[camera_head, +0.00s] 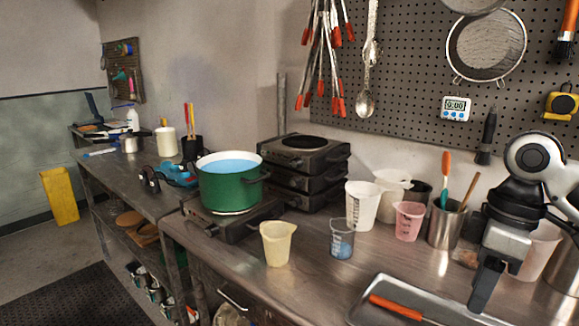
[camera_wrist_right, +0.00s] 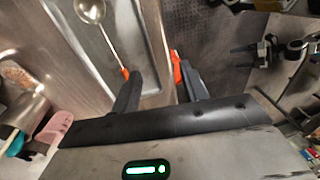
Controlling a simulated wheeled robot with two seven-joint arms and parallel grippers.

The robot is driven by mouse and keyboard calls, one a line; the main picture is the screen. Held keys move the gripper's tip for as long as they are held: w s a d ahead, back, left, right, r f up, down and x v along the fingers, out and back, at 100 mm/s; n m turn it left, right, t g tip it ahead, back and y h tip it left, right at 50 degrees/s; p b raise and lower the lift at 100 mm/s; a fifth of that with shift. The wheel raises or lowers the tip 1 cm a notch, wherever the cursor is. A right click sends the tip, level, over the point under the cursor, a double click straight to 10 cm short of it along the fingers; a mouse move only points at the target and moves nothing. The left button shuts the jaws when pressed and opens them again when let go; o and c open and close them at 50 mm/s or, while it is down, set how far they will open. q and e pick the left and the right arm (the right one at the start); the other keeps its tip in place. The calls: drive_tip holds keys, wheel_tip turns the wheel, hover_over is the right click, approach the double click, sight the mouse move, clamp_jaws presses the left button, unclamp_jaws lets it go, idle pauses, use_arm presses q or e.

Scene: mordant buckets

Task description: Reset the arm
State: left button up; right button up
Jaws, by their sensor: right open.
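My right gripper (camera_head: 484,290) hangs over the front right of the metal table, above the right part of a metal tray (camera_head: 364,289). In the right wrist view its two dark fingers (camera_wrist_right: 158,78) stand apart with nothing between them. An orange-handled tool (camera_head: 395,307) lies in the tray, and a ladle (camera_wrist_right: 90,10) with an orange handle end shows beyond the left finger. An orange piece shows beside the right finger; I cannot tell what it belongs to. A dark pronged shape at the right of the wrist view looks like my left gripper (camera_wrist_right: 256,46); its jaw state is unclear.
A green pot (camera_head: 232,190) with blue liquid stands on a hot plate. A cream pitcher (camera_head: 277,243), a blue-tinted beaker (camera_head: 341,241), a pink cup (camera_head: 408,222) and a metal tool cup (camera_head: 446,225) stand on the table. Stacked hot plates (camera_head: 304,172) are behind. Tools hang on the pegboard (camera_head: 415,60).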

drive_tip(key=s+a+f+m+t+y, duration=0.1)
drive_tip(key=s+a+f, duration=0.2)
drive_tip(key=a+f, duration=0.5)
drive_tip(key=s+a+f+m+t+y, duration=0.1)
drive_tip(key=s+a+f+t, duration=0.3)
drive_tip(key=f, duration=0.7)
drive_tip(key=s+d+f+m+h, duration=0.2)
drive_tip(key=s+m, duration=0.1)
drive_tip(key=s, duration=0.3)
drive_tip(key=s+d+f+m+h, duration=0.1)
drive_tip(key=s+d+f+m, duration=0.2)
drive_tip(key=s, duration=0.2)
use_arm(q)
drive_tip(key=shift+w+r, duration=0.15)
drive_tip(key=shift+w, duration=0.4)
use_arm(e)
drive_tip(key=w+a+f+t+y, duration=0.1)
drive_tip(key=w+a+f+t, duration=0.4)
drive_tip(key=f, duration=0.4)
drive_tip(key=shift+w+f+t+y, duration=0.25)
drive_tip(key=shift+f+t+y, duration=0.05)
drive_tip(key=shift+f+y, duration=0.1)
